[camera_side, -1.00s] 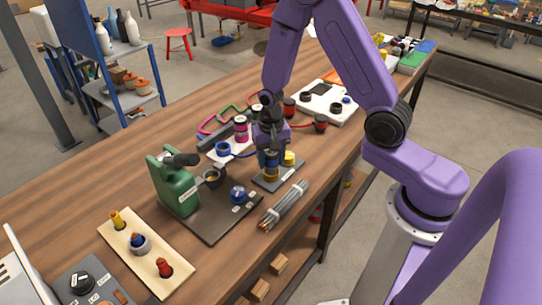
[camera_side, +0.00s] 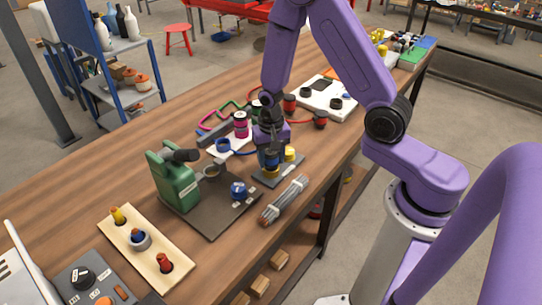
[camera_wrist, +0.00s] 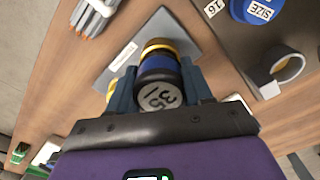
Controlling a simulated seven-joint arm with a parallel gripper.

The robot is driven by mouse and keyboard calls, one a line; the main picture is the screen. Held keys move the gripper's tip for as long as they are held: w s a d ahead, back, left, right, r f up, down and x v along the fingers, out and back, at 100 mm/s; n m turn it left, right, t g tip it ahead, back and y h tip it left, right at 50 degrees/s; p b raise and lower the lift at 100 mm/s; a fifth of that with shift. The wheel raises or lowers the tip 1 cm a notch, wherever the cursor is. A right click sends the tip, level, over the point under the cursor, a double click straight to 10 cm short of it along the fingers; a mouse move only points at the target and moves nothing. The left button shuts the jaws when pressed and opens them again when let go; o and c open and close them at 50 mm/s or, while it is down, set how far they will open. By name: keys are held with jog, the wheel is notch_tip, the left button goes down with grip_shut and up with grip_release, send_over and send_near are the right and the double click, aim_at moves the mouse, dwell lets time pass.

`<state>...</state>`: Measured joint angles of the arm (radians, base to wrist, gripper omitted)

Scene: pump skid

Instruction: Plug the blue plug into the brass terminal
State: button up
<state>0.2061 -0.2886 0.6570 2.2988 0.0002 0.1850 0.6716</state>
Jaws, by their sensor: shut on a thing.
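The blue plug (camera_wrist: 157,66), a blue cylinder with a dark numbered end cap, is between the fingers of my gripper (camera_wrist: 158,92) in the wrist view. My gripper (camera_side: 271,150) is shut on it. In the side view the blue plug (camera_side: 271,160) points down, roughly upright, over the grey plate (camera_side: 266,182). The brass terminal (camera_wrist: 157,45) shows as a yellow ring at the plug's far end, seemingly touching it. The plug hides most of it, so I cannot tell how deep the plug sits. A second yellow piece (camera_side: 290,154) stands beside it on the plate.
A bundle of grey rods (camera_side: 285,199) lies near the table's front edge. A green device (camera_side: 175,180) and a blue knob (camera_side: 239,190) stand on a dark plate to the left. A white board (camera_side: 222,150) with a blue ring and pink spool is close behind.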

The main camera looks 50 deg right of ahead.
jog(key=o, duration=1.3)
jog(key=shift+o, duration=0.2)
jog(key=shift+r, duration=0.15)
notch_tip(320, 180, up, 17)
jog(key=shift+r, duration=0.1)
jog(key=s+a+r+n, duration=0.1)
jog(key=s+a+n, duration=0.2)
jog(key=s+n, duration=0.6)
jog(key=s+a+r+n, duration=0.1)
jog(key=s+a+n, duration=0.1)
jog(key=s+n, duration=0.8)
jog(key=s, duration=0.5)
jog(key=shift+a, duration=0.4)
